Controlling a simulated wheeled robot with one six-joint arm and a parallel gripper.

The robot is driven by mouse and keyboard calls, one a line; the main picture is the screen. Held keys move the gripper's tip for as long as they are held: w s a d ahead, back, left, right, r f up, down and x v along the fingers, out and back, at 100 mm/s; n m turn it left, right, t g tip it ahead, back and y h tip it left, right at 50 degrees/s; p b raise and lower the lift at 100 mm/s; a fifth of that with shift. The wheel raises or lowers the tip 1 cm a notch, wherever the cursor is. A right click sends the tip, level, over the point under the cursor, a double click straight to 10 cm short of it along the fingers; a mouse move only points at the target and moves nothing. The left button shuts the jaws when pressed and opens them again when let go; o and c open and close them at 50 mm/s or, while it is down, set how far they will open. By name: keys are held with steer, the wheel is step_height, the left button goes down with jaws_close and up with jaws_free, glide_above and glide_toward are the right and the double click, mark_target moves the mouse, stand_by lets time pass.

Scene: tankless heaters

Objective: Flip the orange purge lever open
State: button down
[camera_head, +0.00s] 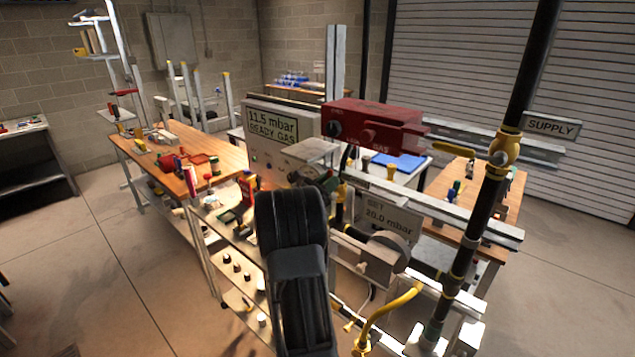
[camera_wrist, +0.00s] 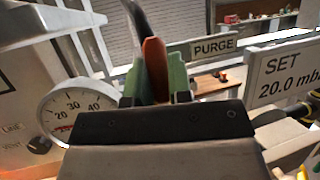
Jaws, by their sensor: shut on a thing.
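The orange purge lever (camera_wrist: 155,68) stands roughly upright in the wrist view, just left of the PURGE sign (camera_wrist: 213,47). My gripper (camera_wrist: 155,80) has its green fingers on both sides of the lever and is shut on it. The lever's lower part is hidden behind the gripper body. In the head view my gripper (camera_head: 327,180) is at the bench rig, below the red box; the lever cannot be made out there.
A round gauge (camera_wrist: 78,112) is close on the left. The SET 20.0 mbar sign (camera_head: 390,215) is to the right. A panel (camera_head: 284,124) reads 11.5 mbar. A red gas box (camera_head: 370,127) sits above my gripper. A black pipe (camera_head: 487,195) with a yellow-handled valve stands right.

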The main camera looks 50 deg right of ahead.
stand_by(0.5)
steer(key=c, duration=1)
jaws_free()
steer(key=shift+c, duration=0.2)
steer(key=shift+w, duration=0.1)
steer(key=b+v, duration=0.4)
steer(key=v, duration=0.9)
steer(key=shift+a+f, duration=0.25)
steer(key=shift+a, duration=0.05)
steer(key=shift+w, duration=0.1)
